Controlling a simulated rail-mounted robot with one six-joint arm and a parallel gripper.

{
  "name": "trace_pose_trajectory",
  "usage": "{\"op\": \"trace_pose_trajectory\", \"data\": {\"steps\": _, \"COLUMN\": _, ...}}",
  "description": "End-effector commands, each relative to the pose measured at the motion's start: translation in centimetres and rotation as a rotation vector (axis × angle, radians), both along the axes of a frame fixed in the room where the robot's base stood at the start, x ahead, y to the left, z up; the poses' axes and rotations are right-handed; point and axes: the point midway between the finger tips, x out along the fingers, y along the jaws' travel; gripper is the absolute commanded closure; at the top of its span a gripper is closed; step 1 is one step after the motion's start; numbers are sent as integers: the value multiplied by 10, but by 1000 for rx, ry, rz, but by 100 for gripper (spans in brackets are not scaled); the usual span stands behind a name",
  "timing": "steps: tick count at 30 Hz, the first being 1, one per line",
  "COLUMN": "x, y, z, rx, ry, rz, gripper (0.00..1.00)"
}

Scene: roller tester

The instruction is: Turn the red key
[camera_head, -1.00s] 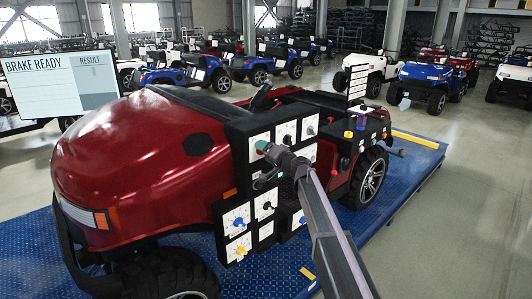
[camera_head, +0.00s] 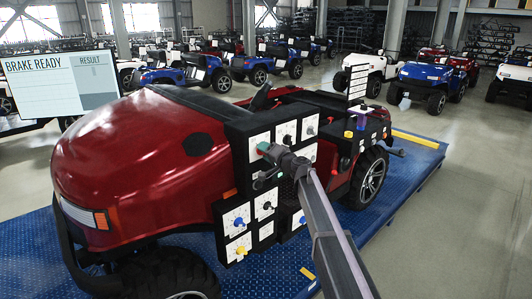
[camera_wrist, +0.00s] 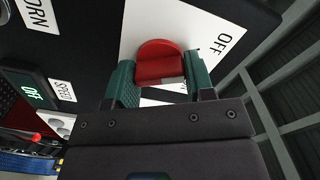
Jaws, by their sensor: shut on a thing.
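The red key (camera_wrist: 160,60) stands out from a white plate (camera_wrist: 208,28) marked OFF on the black panel. In the wrist view my gripper (camera_wrist: 153,84) has its green fingers on both sides of the key, shut on it. The wrist view is tilted, so the lettering runs at a slant. In the head view my gripper (camera_head: 264,149) is at the upper left plate of the panel on the red vehicle (camera_head: 125,150). There the gripper hides most of the key.
Other knobs share the panel, among them a blue knob (camera_head: 238,222) and a yellow knob (camera_head: 241,250) below my gripper. A screen (camera_head: 60,83) at left reads BRAKE READY.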

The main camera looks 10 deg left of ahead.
Motion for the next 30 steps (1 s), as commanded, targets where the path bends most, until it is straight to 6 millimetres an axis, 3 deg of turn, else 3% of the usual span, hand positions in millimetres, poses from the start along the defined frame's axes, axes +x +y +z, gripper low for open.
{"op": "trace_pose_trajectory", "data": {"steps": 30, "x": -1, "y": 0, "z": -2, "rx": 597, "ry": 664, "rz": 0, "gripper": 75}}
